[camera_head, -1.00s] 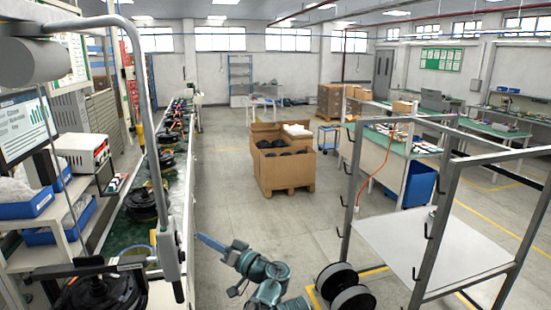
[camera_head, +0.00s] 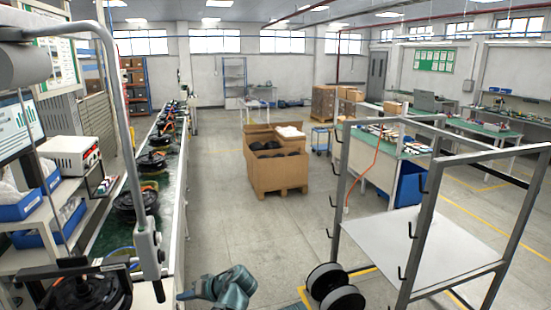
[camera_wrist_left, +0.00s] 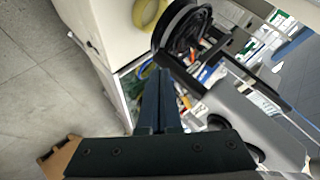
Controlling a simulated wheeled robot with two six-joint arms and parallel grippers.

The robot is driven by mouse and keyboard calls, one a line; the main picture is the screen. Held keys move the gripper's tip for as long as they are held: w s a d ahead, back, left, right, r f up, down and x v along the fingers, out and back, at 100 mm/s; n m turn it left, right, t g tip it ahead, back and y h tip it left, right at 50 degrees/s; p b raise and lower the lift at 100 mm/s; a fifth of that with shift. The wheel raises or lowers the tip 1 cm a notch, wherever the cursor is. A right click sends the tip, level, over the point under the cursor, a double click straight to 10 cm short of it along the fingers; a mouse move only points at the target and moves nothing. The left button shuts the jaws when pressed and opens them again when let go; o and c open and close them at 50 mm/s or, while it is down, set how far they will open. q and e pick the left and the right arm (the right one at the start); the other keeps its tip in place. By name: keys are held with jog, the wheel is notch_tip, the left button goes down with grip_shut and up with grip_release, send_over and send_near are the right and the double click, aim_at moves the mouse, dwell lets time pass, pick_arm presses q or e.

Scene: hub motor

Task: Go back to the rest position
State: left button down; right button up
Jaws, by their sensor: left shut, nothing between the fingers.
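My left gripper (camera_head: 181,296) is at the bottom of the head view, just right of the near end of the workbench, with its teal arm behind it. In the left wrist view, the fingers of my left gripper (camera_wrist_left: 157,72) are together and empty. A black hub motor (camera_head: 90,296) sits at the near end of the bench, left of the gripper and apart from it. It seems to be the round black part (camera_wrist_left: 186,30) ahead of the fingers in the left wrist view. My right gripper is not in view.
The green-topped bench (camera_head: 112,232) with several motors runs along the left, under a grey bent pole (camera_head: 122,110). A metal rack (camera_head: 418,235) stands right, with black wheels (camera_head: 335,290) low beside it. A cardboard box (camera_head: 277,176) stands ahead. The floor between is clear.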

pick_arm(q)
jog(key=s+d+f+m+g+h+b, duration=0.4)
jog(key=s+d+f+m+h+b, duration=0.3)
jog(key=s+d+f+b, duration=0.5)
jog(key=s+d+f+h, duration=0.1)
jog(key=s+d+f, duration=0.1)
jog(key=f, duration=0.3)
jog(key=s+d+f+h, duration=0.1)
jog(key=s+d+f, duration=0.2)
jog(key=d+f, duration=0.2)
jog(key=shift+s+d+f+b, duration=0.2)
jog(key=shift+d+b, duration=0.1)
jog(key=shift+b, duration=0.1)
